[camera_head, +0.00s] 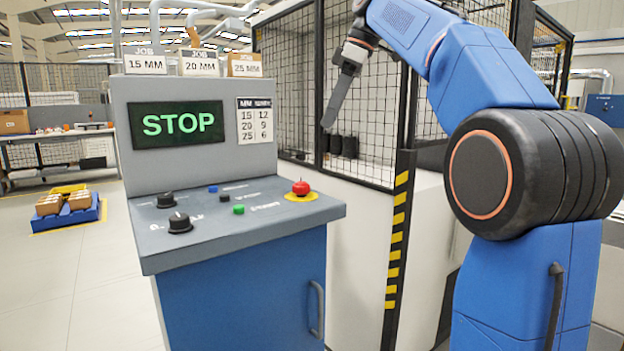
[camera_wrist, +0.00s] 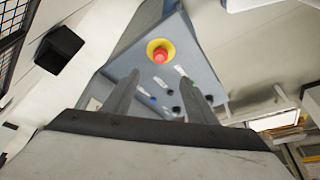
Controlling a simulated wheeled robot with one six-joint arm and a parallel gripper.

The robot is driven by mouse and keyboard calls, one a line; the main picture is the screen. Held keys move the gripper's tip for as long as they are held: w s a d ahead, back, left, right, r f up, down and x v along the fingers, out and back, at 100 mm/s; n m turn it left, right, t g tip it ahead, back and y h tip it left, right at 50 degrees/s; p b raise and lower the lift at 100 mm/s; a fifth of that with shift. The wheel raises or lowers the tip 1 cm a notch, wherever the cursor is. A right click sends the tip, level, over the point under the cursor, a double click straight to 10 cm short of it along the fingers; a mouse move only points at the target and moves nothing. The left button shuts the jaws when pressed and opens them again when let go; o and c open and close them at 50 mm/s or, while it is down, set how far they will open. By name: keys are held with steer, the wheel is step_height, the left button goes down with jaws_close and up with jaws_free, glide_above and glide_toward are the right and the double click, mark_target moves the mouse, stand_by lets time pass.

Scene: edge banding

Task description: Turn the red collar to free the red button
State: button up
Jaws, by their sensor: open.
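The red button (camera_head: 301,187) is a mushroom shape on a round yellow base (camera_head: 301,197) at the right end of the control console's sloped top. A separate collar cannot be told from the button at this size. In the wrist view the red button (camera_wrist: 160,55) lies ahead of the fingers, beyond their tips and roughly between their lines. My gripper (camera_head: 329,122) is up and to the right of the button in the head view, with clear air between them. In the wrist view my gripper (camera_wrist: 165,82) has its two fingers apart, with nothing held.
The console (camera_head: 235,235) also carries black knobs (camera_head: 180,222), a green button (camera_head: 239,209) and a blue button (camera_head: 213,189). Its screen (camera_head: 180,124) reads STOP. A mesh fence (camera_head: 385,130) and a yellow-black striped post (camera_head: 398,250) stand right of it.

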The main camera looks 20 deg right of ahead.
mark_target(302, 183)
steer(key=x, duration=1.7)
steer(key=shift+f, duration=0.15)
steer(key=c, duration=1.1)
